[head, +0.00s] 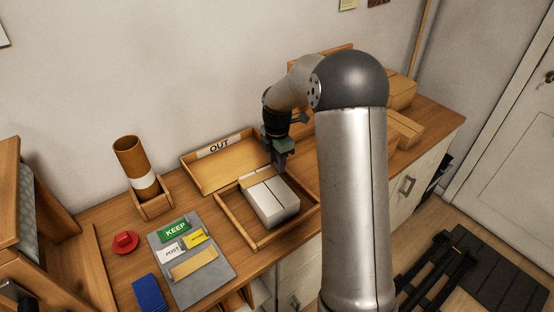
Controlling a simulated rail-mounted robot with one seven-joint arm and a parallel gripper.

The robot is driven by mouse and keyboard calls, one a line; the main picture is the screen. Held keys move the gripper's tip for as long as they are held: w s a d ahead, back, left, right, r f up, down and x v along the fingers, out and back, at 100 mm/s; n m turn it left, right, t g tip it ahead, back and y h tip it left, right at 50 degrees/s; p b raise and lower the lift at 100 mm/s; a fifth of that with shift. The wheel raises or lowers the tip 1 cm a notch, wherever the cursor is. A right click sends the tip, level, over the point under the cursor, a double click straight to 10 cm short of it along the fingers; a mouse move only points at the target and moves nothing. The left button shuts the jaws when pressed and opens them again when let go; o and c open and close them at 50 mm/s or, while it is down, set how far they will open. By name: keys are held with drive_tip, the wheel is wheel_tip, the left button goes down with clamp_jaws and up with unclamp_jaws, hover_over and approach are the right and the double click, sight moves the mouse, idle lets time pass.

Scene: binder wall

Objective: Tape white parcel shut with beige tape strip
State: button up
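The white parcel (275,207) sits in a shallow wooden tray (251,241) on the wooden counter. A dark seam line runs along its top, and its far top edge looks tan. A beige strip (194,265) lies on a grey board (213,281) at the front left, apart from the parcel. My gripper (281,166) points down just behind the parcel's far right edge. Its fingers are small and partly dark here, so I cannot tell whether they are apart or hold anything.
The OUT tray (209,184) stands behind the parcel's tray. Left are a brown tube (131,158) in a wooden holder, a red round object (125,243) and a blue block (148,292). Cardboard boxes (406,130) stand right, partly behind my arm. KEEP (174,230) and POST (168,252) labels lie on the board.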

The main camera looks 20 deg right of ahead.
drive_tip(key=shift+o, duration=1.2)
wheel_tip(320, 180, up, 18)
drive_tip(key=b, duration=0.1)
drive_tip(key=shift+f, duration=0.25)
